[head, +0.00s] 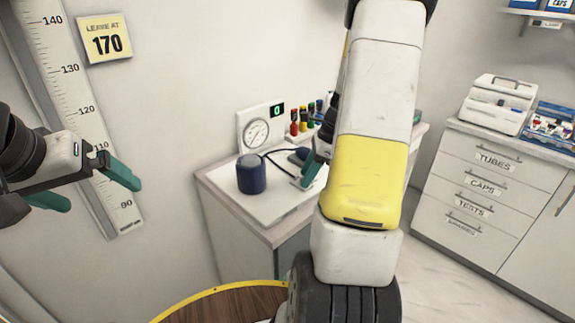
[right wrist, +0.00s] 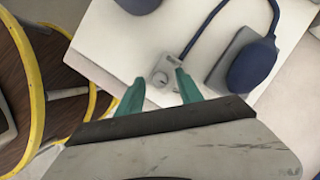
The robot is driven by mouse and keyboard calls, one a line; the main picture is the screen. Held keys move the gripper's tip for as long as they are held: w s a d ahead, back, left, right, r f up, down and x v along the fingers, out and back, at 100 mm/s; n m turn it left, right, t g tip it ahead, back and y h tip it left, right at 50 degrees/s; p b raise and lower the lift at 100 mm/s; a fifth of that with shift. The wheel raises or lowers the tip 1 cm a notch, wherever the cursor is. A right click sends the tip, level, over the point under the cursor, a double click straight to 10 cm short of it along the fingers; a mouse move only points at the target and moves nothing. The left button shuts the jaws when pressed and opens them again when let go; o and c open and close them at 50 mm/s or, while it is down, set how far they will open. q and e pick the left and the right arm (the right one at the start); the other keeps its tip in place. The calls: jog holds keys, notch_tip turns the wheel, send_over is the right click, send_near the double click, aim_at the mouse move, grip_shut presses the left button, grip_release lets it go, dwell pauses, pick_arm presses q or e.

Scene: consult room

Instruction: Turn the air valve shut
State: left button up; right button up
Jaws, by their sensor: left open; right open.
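The air valve (right wrist: 161,77) is a small light-grey block with a round knob, in the right wrist view. A dark tube leads from it towards a dark blue bulb (right wrist: 251,62) on a grey rest. My right gripper (right wrist: 160,88) is open, its teal fingertips on either side of the valve in that view; I cannot tell whether they touch it. In the head view one right fingertip (head: 312,172) shows over the white board (head: 280,209), and my right arm hides the rest. My left gripper (head: 100,195) is open and empty, near the wall ruler.
A dark blue cylinder (head: 251,175) stands on the board's left, before a dial gauge (head: 257,133) reading 0. Colored-capped tubes (head: 299,124) stand behind. A yellow-rimmed round wooden table (head: 225,304) is in front. A drawer cabinet (head: 480,190) stands at right.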

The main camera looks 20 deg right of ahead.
jog(key=shift+a+f, duration=0.15)
jog(key=shift+f, duration=0.15)
grip_shut()
